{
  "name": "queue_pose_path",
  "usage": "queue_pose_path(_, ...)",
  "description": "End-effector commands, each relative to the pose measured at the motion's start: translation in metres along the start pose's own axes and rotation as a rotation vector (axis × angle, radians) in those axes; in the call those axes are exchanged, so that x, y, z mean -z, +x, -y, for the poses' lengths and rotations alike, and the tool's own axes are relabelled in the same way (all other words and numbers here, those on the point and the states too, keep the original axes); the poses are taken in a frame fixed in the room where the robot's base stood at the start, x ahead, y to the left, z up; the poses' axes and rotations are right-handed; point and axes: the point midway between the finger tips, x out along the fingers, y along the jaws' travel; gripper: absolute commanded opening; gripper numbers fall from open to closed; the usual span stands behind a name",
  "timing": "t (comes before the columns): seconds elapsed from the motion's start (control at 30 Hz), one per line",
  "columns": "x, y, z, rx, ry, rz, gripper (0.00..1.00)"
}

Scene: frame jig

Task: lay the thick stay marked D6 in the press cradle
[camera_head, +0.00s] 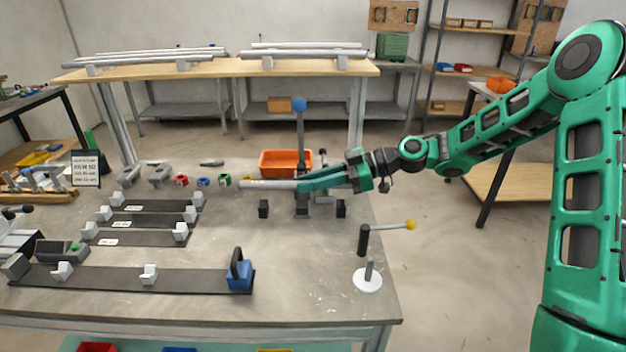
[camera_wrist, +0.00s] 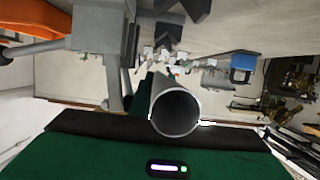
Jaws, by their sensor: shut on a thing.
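My gripper (camera_head: 306,184) is shut on a thick grey tubular stay (camera_head: 262,184), which sticks out to the left of the fingers, roughly level. In the wrist view its open round end (camera_wrist: 175,108) faces me between the green fingers. No D6 mark can be read on it. The press (camera_head: 300,125), a grey post with a blue top, stands by my gripper. Its cradle has dark blocks, one at left (camera_head: 263,208) and one at right (camera_head: 341,208). The stay appears above the cradle, apart from the blocks. My gripper hides part of the press.
An orange bin (camera_head: 285,162) stands behind the press. A black post with a yellow-knobbed lever (camera_head: 365,240) and a white disc with a peg (camera_head: 368,280) stand at front right. Dark racks (camera_head: 150,206) and a long blue-clamped jig (camera_head: 190,280) lie left. Bare tabletop lies between.

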Motion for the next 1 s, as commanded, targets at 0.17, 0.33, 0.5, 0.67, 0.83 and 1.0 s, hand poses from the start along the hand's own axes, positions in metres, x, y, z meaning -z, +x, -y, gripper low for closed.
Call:
queue_pose_path(0.17,-0.012,0.005,0.001,0.002,0.002,-0.001,0.00)
queue_pose_path(0.33,-0.022,0.008,0.001,0.002,0.001,-0.001,0.00)
queue_pose_path(0.5,-0.033,0.012,0.001,0.002,0.000,-0.001,0.00)
queue_pose_path(0.67,-0.043,0.015,0.001,0.002,0.000,-0.001,0.00)
queue_pose_path(0.83,-0.051,0.017,0.001,0.003,0.002,0.002,0.00)
queue_pose_path(1.0,-0.056,0.018,0.002,0.006,0.007,0.006,0.00)
